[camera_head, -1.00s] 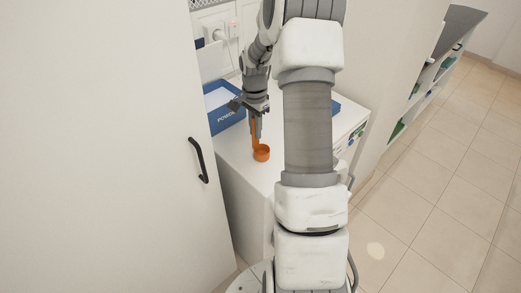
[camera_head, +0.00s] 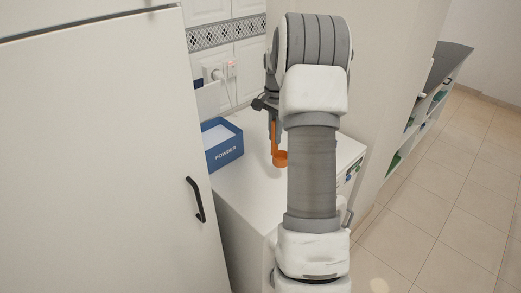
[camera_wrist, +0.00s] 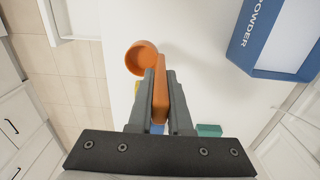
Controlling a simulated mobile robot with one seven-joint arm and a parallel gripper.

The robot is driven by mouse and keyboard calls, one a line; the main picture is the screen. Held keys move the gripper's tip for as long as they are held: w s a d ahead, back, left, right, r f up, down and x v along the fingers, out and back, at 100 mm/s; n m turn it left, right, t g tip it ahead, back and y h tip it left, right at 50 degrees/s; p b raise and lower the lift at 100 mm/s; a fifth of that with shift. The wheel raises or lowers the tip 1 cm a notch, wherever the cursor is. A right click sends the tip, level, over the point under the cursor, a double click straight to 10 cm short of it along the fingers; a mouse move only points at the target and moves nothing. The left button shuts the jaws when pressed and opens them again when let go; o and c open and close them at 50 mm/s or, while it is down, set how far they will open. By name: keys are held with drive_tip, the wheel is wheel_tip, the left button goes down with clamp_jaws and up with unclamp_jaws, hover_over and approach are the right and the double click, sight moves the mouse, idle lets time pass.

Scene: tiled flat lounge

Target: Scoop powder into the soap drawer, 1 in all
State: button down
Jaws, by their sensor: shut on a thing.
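My gripper (camera_wrist: 160,75) is shut on the handle of an orange scoop (camera_wrist: 141,58). The scoop's round cup hangs above the white machine top (camera_head: 246,185), and its visible inside looks plain orange, with no powder seen. In the head view the scoop (camera_head: 280,159) shows just left of my arm, which hides part of the gripper. The blue powder box (camera_head: 225,154), open with white contents, stands left of the scoop; it also shows at the upper right of the wrist view (camera_wrist: 262,70). A white tray-like part (camera_wrist: 72,39), possibly the soap drawer, juts over the floor there.
A tall white cabinet door with a black handle (camera_head: 196,200) stands close on the left. A wall socket (camera_head: 214,73) with a plug is behind the machine. A green item (camera_wrist: 208,130) lies partly behind the gripper. Tiled floor (camera_head: 440,210) is open at right.

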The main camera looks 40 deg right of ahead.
drive_tip(key=d+r+p, duration=0.3)
drive_tip(key=r+p, duration=0.2)
drive_tip(key=r, duration=0.3)
idle(0.4)
drive_tip(key=shift+d, duration=0.1)
